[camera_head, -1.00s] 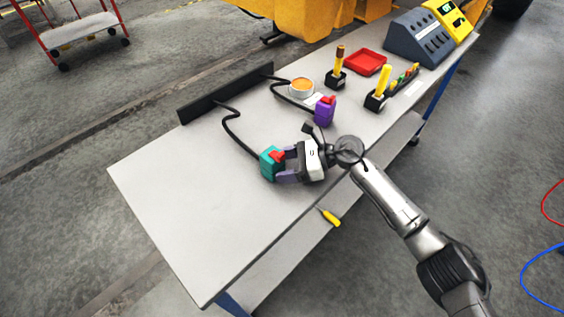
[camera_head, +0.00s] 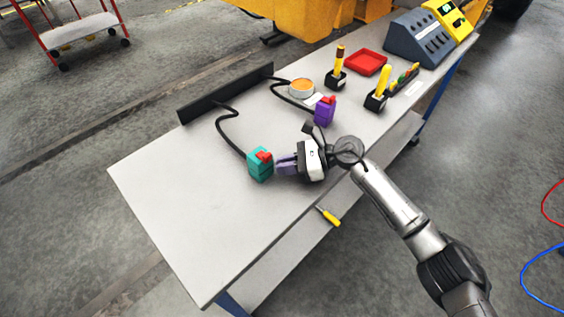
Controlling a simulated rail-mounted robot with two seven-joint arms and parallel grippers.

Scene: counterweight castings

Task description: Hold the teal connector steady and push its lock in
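The teal connector (camera_head: 259,169) stands on the workbench at the end of a black cable. Its red lock (camera_head: 264,156) shows on its top; I cannot tell how far in it sits. My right gripper (camera_head: 278,165) is just right of the connector. Its purple-grey fingers are together with nothing between them, and their tips point at the connector's right side. I cannot tell whether they touch it. My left gripper is not in view.
A purple connector (camera_head: 324,112) with a red lock stands behind my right gripper. A black cable rail (camera_head: 226,93) runs along the back edge. An orange-topped round container (camera_head: 301,88), a red tray (camera_head: 366,62) and tool holders stand farther right. The bench's (camera_head: 200,220) near left is clear.

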